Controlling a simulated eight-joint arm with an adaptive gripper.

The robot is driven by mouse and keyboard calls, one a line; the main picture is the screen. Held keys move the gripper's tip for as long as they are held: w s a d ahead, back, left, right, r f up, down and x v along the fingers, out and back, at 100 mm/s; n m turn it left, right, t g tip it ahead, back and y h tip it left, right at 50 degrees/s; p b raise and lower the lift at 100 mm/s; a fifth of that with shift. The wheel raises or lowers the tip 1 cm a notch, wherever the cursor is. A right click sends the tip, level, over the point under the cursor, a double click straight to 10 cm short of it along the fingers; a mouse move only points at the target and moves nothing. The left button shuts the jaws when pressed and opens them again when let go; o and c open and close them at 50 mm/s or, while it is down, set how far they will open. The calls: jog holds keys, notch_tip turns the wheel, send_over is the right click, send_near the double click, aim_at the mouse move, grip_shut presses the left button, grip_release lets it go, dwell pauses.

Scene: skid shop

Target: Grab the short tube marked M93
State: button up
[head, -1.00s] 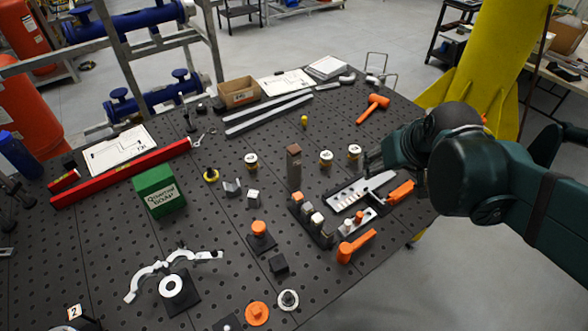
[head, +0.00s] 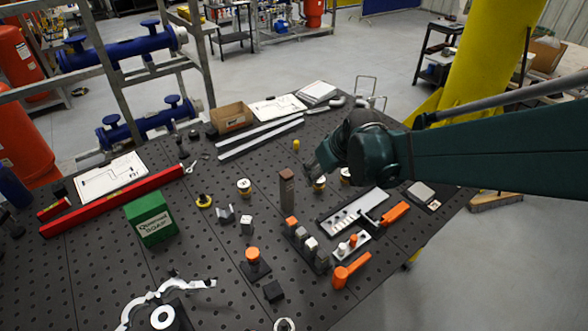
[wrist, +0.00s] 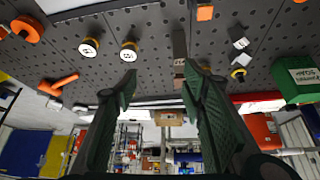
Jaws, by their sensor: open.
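Three short tubes with white labelled tops and yellow-and-black sides stand on the dark perforated table. In the head view one (head: 244,186) stands left of a tall brown block (head: 286,190). A second (head: 319,186) is just below my gripper (head: 313,170), and a third (head: 346,176) is partly hidden by my arm. The wrist view shows two tubes (wrist: 88,47) (wrist: 129,51) left of the block and one (wrist: 238,72) to its right. The label print is too small to read, so I cannot tell which is M93. My gripper (wrist: 160,88) is open and empty above the table.
The brown block (wrist: 179,48) stands close to the gripper. A green box (head: 149,219), a red beam (head: 115,199) and grey bars (head: 260,136) lie around. A tray (head: 352,211) and orange-handled tools (head: 394,214) are at the right.

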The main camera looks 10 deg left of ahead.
aim_at(289, 180)
jog(key=w+a+f, duration=0.1)
jog(key=a+f, duration=0.1)
jog(key=a, duration=0.1)
jog(key=w+a+f+n, duration=0.1)
jog(key=a+f, duration=0.1)
jog(key=a, duration=0.1)
jog(key=w+a+f+n+g, duration=0.1)
jog(key=w+a+f, duration=0.1)
jog(key=a+f, duration=0.1)
jog(key=shift+f+y, duration=0.1)
jog(key=shift+y, duration=0.3)
jog(key=shift+w+a, duration=0.1)
jog(key=shift+x, duration=1.25)
jog(key=shift+f, duration=0.1)
jog(key=shift+p+x, duration=0.35)
jog(key=shift+x, duration=2.15)
jog(key=shift+w, duration=0.1)
grip_shut()
